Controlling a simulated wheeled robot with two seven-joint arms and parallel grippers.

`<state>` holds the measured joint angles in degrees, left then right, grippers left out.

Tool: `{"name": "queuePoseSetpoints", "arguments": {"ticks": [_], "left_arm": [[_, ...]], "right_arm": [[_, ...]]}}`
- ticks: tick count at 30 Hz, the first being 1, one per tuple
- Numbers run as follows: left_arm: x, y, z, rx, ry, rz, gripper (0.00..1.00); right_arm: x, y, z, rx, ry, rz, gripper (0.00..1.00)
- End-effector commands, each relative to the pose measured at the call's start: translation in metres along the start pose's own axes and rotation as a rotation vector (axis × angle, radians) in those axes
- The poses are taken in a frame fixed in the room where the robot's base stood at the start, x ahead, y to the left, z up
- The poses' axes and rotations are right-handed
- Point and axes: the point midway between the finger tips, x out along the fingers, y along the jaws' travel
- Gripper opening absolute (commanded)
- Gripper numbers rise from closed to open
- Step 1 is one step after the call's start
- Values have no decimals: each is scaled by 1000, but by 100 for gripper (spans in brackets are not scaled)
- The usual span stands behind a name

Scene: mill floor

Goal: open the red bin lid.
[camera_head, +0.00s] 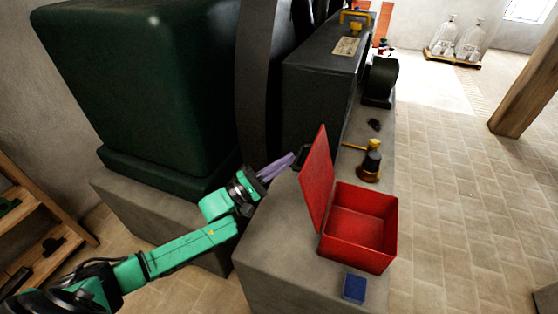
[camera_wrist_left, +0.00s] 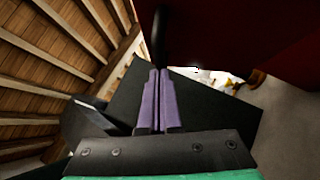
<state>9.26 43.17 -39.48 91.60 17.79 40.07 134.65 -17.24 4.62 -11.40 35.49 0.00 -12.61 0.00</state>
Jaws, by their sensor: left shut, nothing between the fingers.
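A red bin (camera_head: 358,227) stands on the grey stone ledge in the head view, its inside showing empty. Its red lid (camera_head: 317,180) stands up, tilted back a little past upright, along the bin's left side. My left gripper (camera_head: 291,158) has purple fingers and is to the left of the lid, behind its outer face. Its fingers are shut with nothing between them; they also show together in the left wrist view (camera_wrist_left: 157,98). A dark red surface, likely the lid (camera_wrist_left: 245,30), fills the upper right of the wrist view. My right gripper is not in view.
A small blue block (camera_head: 354,288) lies in front of the bin on the stone ledge (camera_head: 280,250). A black and yellow tool (camera_head: 371,161) stands behind the bin. A dark machine housing (camera_head: 322,85) and a large green casing (camera_head: 140,80) rise behind and left of my left arm.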

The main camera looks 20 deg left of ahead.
Motion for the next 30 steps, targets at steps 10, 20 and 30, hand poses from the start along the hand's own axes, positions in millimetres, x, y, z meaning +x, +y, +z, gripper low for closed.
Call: {"name": "queuePoseSetpoints", "arguments": {"ticks": [10,20,30], "left_arm": [[17,14,16,68,0,-72,0],[29,6,28,156,0,-162,0],[28,5,28,155,1,-161,0]], "right_arm": [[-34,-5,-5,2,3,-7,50],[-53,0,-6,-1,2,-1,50],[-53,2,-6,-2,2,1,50]]}}
